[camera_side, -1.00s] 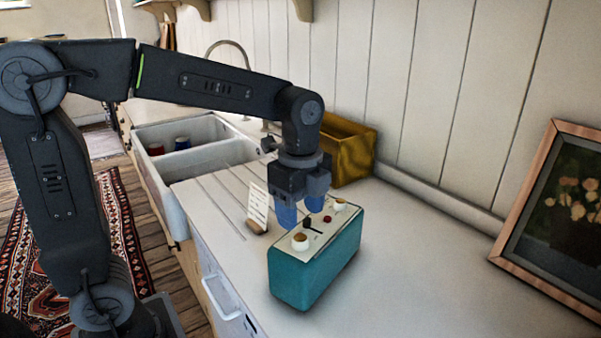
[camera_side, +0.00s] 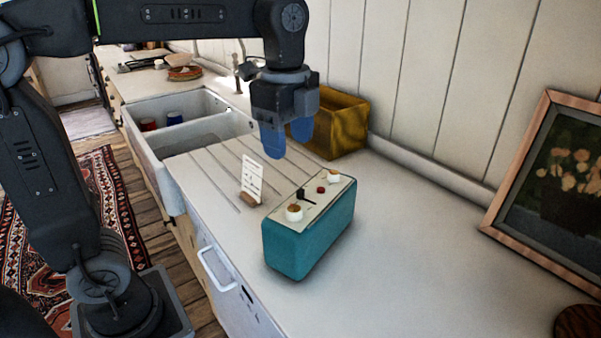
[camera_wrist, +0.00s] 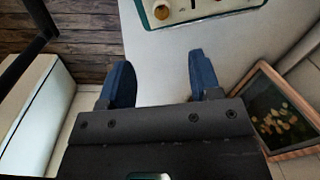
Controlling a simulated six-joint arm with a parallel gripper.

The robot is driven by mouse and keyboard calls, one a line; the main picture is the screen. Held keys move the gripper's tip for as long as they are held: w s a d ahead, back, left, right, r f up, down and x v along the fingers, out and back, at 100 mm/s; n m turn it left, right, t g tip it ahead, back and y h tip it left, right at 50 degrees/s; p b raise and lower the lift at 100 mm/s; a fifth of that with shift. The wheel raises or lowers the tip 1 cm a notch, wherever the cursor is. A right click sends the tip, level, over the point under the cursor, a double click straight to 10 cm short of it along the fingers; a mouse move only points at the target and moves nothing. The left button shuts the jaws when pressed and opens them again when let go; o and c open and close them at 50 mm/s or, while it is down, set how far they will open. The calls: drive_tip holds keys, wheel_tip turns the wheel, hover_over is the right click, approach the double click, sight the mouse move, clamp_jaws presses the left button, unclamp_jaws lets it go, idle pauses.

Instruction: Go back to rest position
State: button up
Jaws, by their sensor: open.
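My gripper (camera_side: 287,138) hangs above the counter, pointing down, with its blue fingers apart and nothing between them. In the wrist view the two fingers (camera_wrist: 160,82) stand wide apart over the pale counter. Below the gripper is a teal box (camera_side: 310,235) with a cream top panel that carries white knobs, a black lever and a red button. The gripper is clear of the box. The box's panel edge also shows at the top of the wrist view (camera_wrist: 205,14).
A small card (camera_side: 252,180) in a wooden holder stands left of the box. A yellow crate (camera_side: 345,125) is behind, by the wall. A sink (camera_side: 180,130) lies at the left, and a framed flower picture (camera_side: 497,215) leans at the right.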

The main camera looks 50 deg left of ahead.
drive_tip(key=s+a+f+n+t, duration=0.2)
drive_tip(key=s+f+n+t, duration=0.3)
drive_tip(key=s+f+n, duration=0.3)
drive_tip(key=s+n, duration=0.3)
drive_tip(key=n, duration=0.3)
drive_tip(key=shift+n, duration=0.4)
drive_tip(key=shift+a, duration=0.1)
drive_tip(key=shift+c, duration=0.3)
